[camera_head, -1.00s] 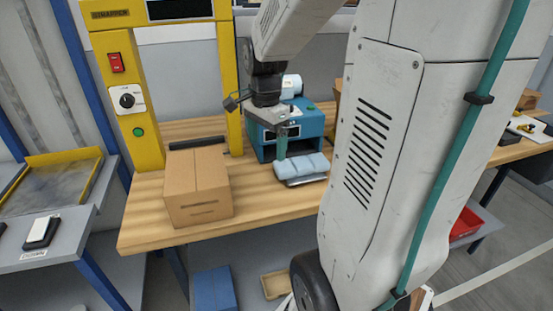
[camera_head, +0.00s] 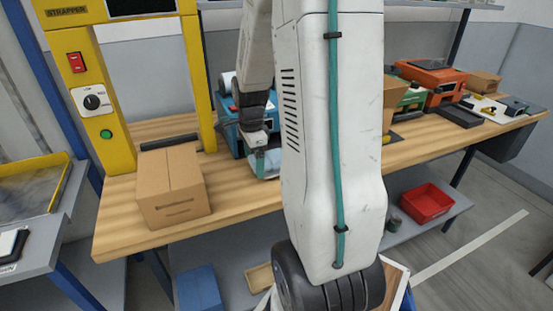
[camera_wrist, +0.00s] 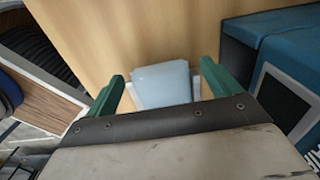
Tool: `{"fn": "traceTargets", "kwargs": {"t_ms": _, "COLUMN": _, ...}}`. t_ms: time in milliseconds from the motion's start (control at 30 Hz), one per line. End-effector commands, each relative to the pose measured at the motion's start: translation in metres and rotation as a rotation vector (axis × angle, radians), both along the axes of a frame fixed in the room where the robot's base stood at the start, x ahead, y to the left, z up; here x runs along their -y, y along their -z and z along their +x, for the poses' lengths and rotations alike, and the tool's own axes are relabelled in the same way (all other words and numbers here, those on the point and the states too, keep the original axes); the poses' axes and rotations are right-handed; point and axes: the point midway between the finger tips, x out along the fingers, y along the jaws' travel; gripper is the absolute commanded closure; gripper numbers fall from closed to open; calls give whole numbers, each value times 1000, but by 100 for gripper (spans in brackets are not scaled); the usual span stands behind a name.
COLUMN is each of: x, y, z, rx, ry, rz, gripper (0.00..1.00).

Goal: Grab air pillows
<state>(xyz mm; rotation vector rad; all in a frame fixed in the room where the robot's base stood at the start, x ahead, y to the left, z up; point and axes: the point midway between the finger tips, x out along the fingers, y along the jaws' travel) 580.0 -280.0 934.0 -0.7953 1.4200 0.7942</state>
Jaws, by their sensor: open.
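The air pillows (camera_wrist: 160,86) are pale blue and lie on a flat light support beside the blue machine (camera_wrist: 262,40). In the wrist view they show between the two green fingers of my gripper (camera_wrist: 162,76), which is open and apart from them. In the head view only a small part of the pillows (camera_head: 267,166) shows beside my arm, which hides the rest. There my gripper (camera_head: 257,152) points down in front of the blue machine (camera_head: 230,128). The fingertips are partly hidden, so I cannot tell the gap to the pillows exactly.
Orange equipment (camera_head: 432,78) stands farther right. A red bin (camera_head: 427,203) sits on the lower shelf. Bare bench lies between box and machine.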

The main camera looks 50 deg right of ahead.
Motion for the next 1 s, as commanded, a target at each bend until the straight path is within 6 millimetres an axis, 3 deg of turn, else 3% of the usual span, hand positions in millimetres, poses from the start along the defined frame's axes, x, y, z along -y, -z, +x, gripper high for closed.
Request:
{"fn": "traceTargets", "kwargs": {"t_ms": 167, "x": 0, "y": 0, "z": 0, "rx": 0, "ry": 0, "rz": 0, "gripper": 11}}
{"fn": "traceTargets", "kwargs": {"t_ms": 333, "x": 0, "y": 0, "z": 0, "rx": 0, "ry": 0, "rz": 0, "gripper": 55}}
{"fn": "traceTargets", "kwargs": {"t_ms": 367, "x": 0, "y": 0, "z": 0, "rx": 0, "ry": 0, "rz": 0, "gripper": 59}}
{"fn": "traceTargets", "kwargs": {"t_ms": 733, "x": 0, "y": -9, "z": 0, "rx": 2, "ry": -1, "rz": -1, "gripper": 59}}
{"fn": "traceTargets", "kwargs": {"t_ms": 1000, "x": 0, "y": -61, "z": 1, "rx": 4, "ry": -1, "rz": -3, "gripper": 59}}
